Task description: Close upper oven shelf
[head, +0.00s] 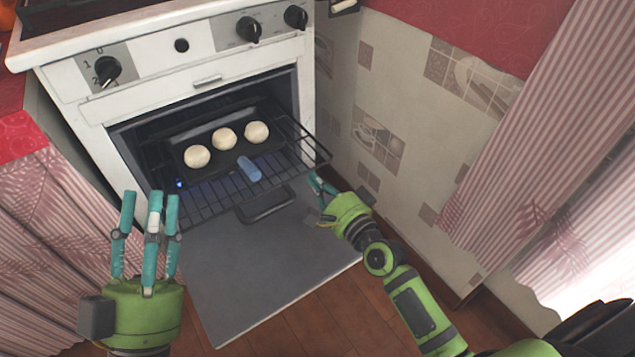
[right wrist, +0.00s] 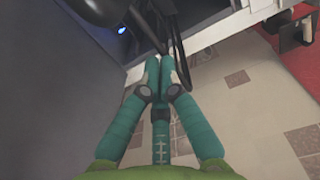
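The upper oven shelf (head: 215,207) is a dark wire rack, pulled partly out of the white oven. A dark baking tray (head: 178,150) on it holds three pale dough balls (head: 225,138). A blue cylinder (head: 249,169) lies near the rack's front. My right gripper (head: 316,184) is just below the rack's front right corner. In the right wrist view its fingers (right wrist: 159,66) come together at the tips, close to dark rack bars (right wrist: 178,45); whether they touch is unclear. My left gripper (head: 150,205) points up with fingers apart, empty, left of the open door.
The oven door (head: 260,270) is folded down flat below the rack. A dark handle-like piece (head: 265,204) lies under the rack's front. A tiled wall (head: 400,125) stands close on the right. Striped curtains (head: 545,150) hang on both sides.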

